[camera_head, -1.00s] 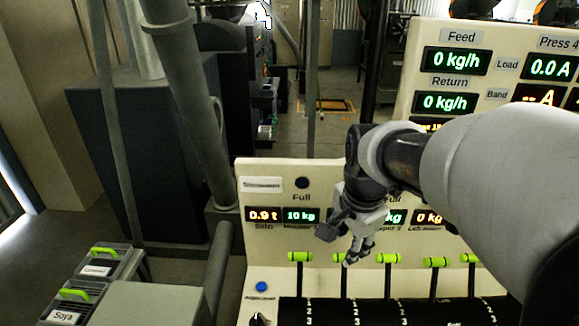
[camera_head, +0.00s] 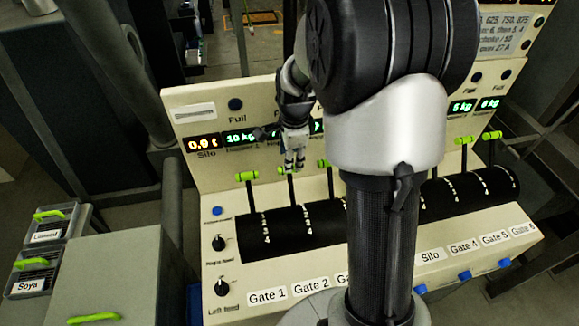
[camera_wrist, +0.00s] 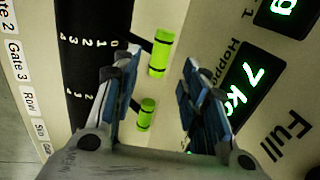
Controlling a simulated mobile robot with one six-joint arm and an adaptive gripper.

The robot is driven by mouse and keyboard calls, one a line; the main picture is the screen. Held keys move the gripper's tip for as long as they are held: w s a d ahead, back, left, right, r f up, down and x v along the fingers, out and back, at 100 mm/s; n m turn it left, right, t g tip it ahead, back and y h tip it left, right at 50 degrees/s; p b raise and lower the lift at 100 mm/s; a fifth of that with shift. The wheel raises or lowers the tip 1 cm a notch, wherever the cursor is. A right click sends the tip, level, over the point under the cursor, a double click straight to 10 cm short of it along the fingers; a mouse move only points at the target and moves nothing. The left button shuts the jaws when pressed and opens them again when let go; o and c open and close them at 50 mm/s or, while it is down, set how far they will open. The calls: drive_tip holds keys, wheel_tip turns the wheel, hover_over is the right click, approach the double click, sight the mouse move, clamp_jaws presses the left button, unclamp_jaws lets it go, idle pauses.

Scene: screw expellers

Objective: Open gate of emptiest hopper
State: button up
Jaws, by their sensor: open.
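The hopper panel (camera_head: 200,105) has small lit displays. One reads 10 kg (camera_head: 240,139) beside the silo display (camera_head: 202,144). Farther right, two more read about 5 kg (camera_head: 462,107) and 6 kg (camera_head: 489,103). The middle displays are mostly hidden by my arm. In the wrist view a display reads 7 kg (camera_wrist: 248,90). Green-handled gate levers stand in a row: first (camera_head: 247,176), second (camera_head: 284,170), third (camera_head: 324,163). My gripper (camera_head: 294,158) points down by the second lever. In the wrist view my open gripper (camera_wrist: 155,62) has two green handles (camera_wrist: 160,52) (camera_wrist: 146,113) in view between its fingers; contact is unclear.
A black scale drum (camera_head: 285,230) runs below the levers, with Gate 1 (camera_head: 267,297) and other labels along the front. Knobs (camera_head: 222,286) sit at left. Lidded bins marked Linseed (camera_head: 48,236) and Soya (camera_head: 28,285) stand at far left. Neighbouring levers are close together.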

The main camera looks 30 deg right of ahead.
drive_tip(key=f, duration=0.2)
drive_tip(key=w+f, duration=0.1)
drive_tip(key=f, duration=0.2)
drive_tip(key=shift+d+f+b, duration=0.15)
drive_tip(key=shift+f+b, duration=0.05)
drive_tip(key=shift+b, duration=0.2)
drive_tip(key=shift+c, duration=0.4)
drive_tip(key=shift+r, duration=0.1)
clamp_jaws()
